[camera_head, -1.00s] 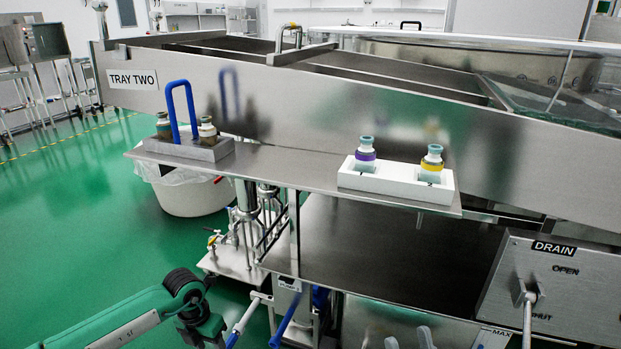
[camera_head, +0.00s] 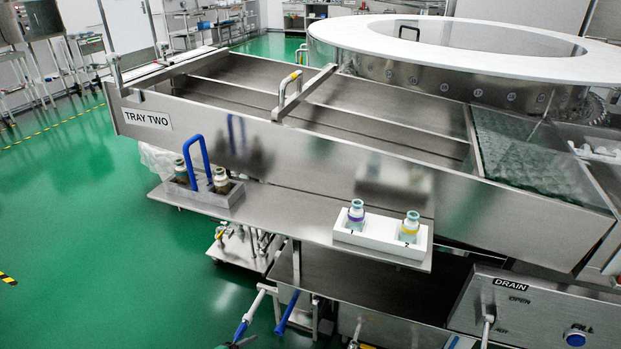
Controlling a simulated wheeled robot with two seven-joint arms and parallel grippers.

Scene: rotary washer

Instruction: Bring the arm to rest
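Neither gripper shows in the head view. Only a small dark green piece of my own arm (camera_head: 236,342) shows at the bottom edge, left of centre. Its fingers are out of the picture, so I cannot see whether anything is held.
The steel TRAY TWO trough (camera_head: 300,135) spans the view. Its front shelf (camera_head: 290,222) bears a white holder (camera_head: 372,241) with two vials and a grey, blue-handled holder (camera_head: 199,195) with brown bottles. A DRAIN panel (camera_head: 540,318) stands lower right. Green floor (camera_head: 90,230) is clear at left.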

